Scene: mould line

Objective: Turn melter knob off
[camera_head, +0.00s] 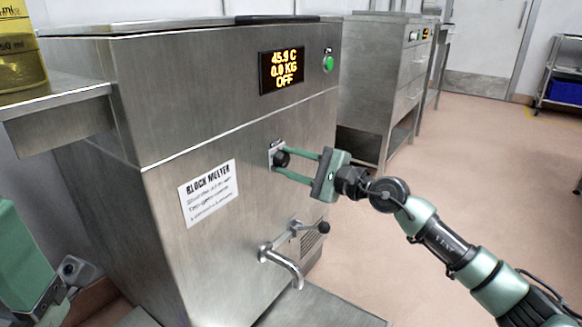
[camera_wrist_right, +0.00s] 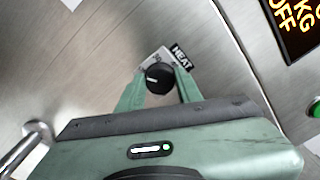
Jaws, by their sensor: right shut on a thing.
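The block melter (camera_head: 225,110) is a steel cabinet with a "BLOCK MELTER" label on its front. Its black knob (camera_head: 281,159) sits on a small plate at the right of the front. The knob also shows in the right wrist view (camera_wrist_right: 159,77), with a white pointer mark and a "HEAT" plate behind it. My right gripper (camera_head: 290,163) is shut on the knob, one finger on each side of it. The display (camera_head: 284,71) reads 45.9 C, 0.0 KG, OFF. My left arm shows at the lower left; its fingertips are not visible.
A tap (camera_head: 283,262) with a black-ended lever juts out below the knob. A green button (camera_head: 328,62) is right of the display. A yellow measuring jug (camera_head: 20,50) stands on a steel shelf at the left. Another steel cabinet (camera_head: 375,80) stands behind. The floor at the right is clear.

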